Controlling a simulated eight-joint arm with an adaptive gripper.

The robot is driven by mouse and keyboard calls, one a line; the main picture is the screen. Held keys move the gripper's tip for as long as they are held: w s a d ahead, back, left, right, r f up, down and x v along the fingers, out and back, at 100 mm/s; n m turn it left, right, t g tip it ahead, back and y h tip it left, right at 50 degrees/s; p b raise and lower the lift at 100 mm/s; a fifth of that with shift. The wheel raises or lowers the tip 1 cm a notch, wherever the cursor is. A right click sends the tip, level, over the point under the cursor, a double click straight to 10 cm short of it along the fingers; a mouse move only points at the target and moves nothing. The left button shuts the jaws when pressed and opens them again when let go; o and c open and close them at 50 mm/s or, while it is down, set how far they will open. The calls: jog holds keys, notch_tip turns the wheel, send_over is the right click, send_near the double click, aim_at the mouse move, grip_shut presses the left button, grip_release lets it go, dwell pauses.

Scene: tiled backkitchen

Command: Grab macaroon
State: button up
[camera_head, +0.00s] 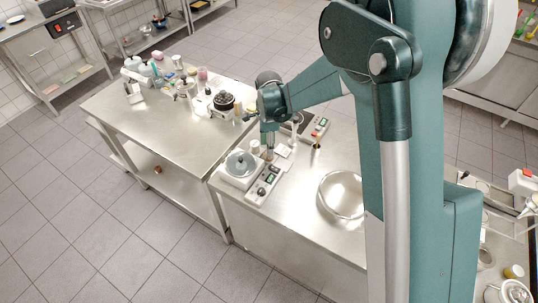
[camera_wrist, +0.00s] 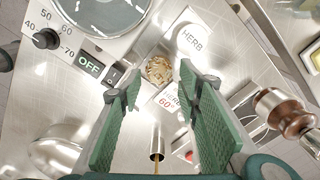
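A small round tan macaroon (camera_wrist: 158,70) with a rough, flaky surface lies on the steel worktop in the wrist view. My gripper (camera_wrist: 156,90) is open, with its green ridged fingers on either side of the picture. The macaroon shows beyond the fingertips, roughly centred between them, and nothing is between the fingers. In the head view my gripper (camera_head: 268,150) points down over the worktop beside the hotplate. The macaroon cannot be made out clearly there.
A white HERB-labelled item (camera_wrist: 190,40) and a HERB 60° card (camera_wrist: 171,102) lie close to the macaroon. A steel bowl (camera_head: 343,195) stands right; a cluttered table (camera_head: 160,125) is left.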

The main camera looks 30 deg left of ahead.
jog(key=shift+f, duration=1.95)
jog(key=c, duration=0.5)
